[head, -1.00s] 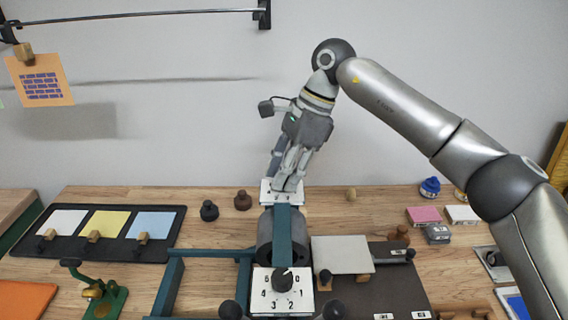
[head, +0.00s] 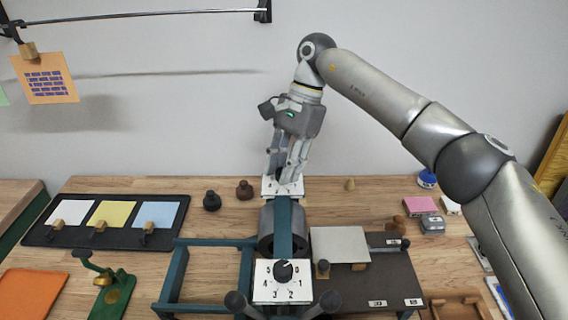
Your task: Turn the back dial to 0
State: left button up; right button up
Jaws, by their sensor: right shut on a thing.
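The back dial is a white plate (head: 268,190) with dark marks at the far end of the teal and grey press. My right gripper (head: 283,180) reaches down from above and is shut on the back dial's knob. The fingers hide the knob and most of the plate, so I cannot read its setting. The front dial (head: 283,271) has a black knob on a white plate with numbers around it; its pointer faces up and right, near the 0. My left gripper is not in view.
The teal press frame (head: 172,280) stands in the middle of the wooden table. A black tray (head: 165,243) with coloured cards lies left. A grey board (head: 341,245) lies right. A pale wall rises behind.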

jog(key=shift+r, duration=0.1)
jog(key=o, duration=1)
jog(key=shift+v, duration=5.95)
jog(key=shift+w+d, duration=0.1)
jog(key=shift+d, duration=0.05)
